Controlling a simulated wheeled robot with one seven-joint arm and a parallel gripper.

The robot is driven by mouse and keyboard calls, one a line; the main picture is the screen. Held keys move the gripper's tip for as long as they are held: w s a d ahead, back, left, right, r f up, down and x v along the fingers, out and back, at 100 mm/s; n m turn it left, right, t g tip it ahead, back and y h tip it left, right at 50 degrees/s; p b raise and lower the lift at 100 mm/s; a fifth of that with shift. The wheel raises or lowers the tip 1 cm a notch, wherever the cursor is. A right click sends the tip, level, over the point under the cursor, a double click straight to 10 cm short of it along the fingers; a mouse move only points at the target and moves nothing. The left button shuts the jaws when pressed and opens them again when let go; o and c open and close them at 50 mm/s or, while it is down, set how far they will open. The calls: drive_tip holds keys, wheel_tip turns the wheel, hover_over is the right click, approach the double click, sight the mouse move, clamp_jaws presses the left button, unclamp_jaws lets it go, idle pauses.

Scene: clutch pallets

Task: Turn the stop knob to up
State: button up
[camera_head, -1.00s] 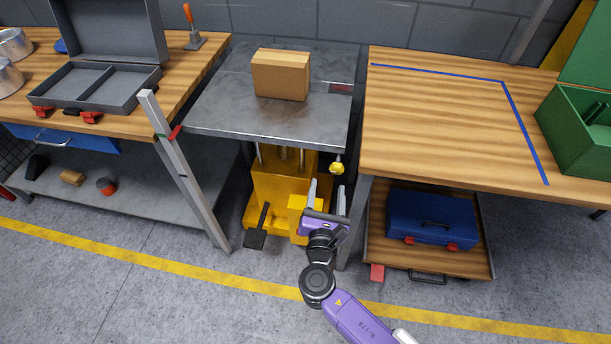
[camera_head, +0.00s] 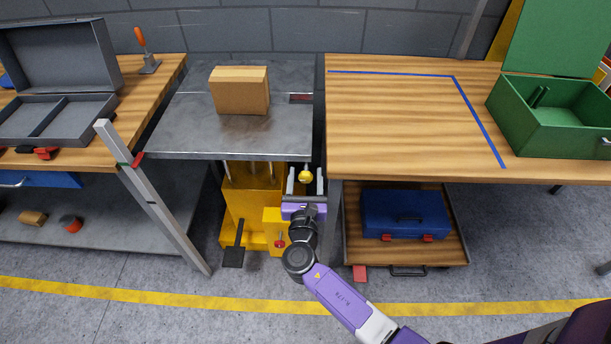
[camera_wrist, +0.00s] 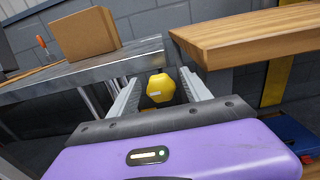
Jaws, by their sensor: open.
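The yellow knob (camera_head: 306,177) sits under the right front edge of the grey lift table (camera_head: 225,138). In the wrist view the yellow knob (camera_wrist: 160,88) is faceted, with a small pale mark on its face. My gripper (camera_head: 305,180) is open, and its two fingers point at the knob, one on each side in the picture. The wrist view also shows my gripper (camera_wrist: 158,88) with the knob between the fingers and apart from both. Whether the fingertips reach the knob's depth is hard to tell.
A cardboard box (camera_head: 240,92) stands on the lift table. The wooden bench (camera_head: 400,120) is close on the right. The yellow lift base (camera_head: 252,205) and a black pedal (camera_head: 234,257) are below. A grey slanted post (camera_head: 150,195) stands left. A blue case (camera_head: 405,214) lies on the lower right shelf.

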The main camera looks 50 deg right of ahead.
clamp_jaws()
drive_tip(key=shift+f, duration=0.1)
idle(0.3)
drive_tip(key=m+b, duration=0.3)
drive_tip(key=shift+f+m, duration=0.15)
drive_tip(key=shift+m, duration=0.25)
drive_tip(key=m+b, duration=0.4)
drive_tip(key=m, duration=0.1)
drive_tip(key=shift+s+d+f+m+b, duration=0.1)
drive_tip(key=shift+s+m+b, duration=0.05)
drive_tip(key=shift+m+b, duration=0.2)
drive_tip(key=m+b, duration=0.5)
drive_tip(key=m, duration=0.1)
drive_tip(key=shift+m+b, duration=1.15)
drive_tip(key=shift+b, duration=0.1)
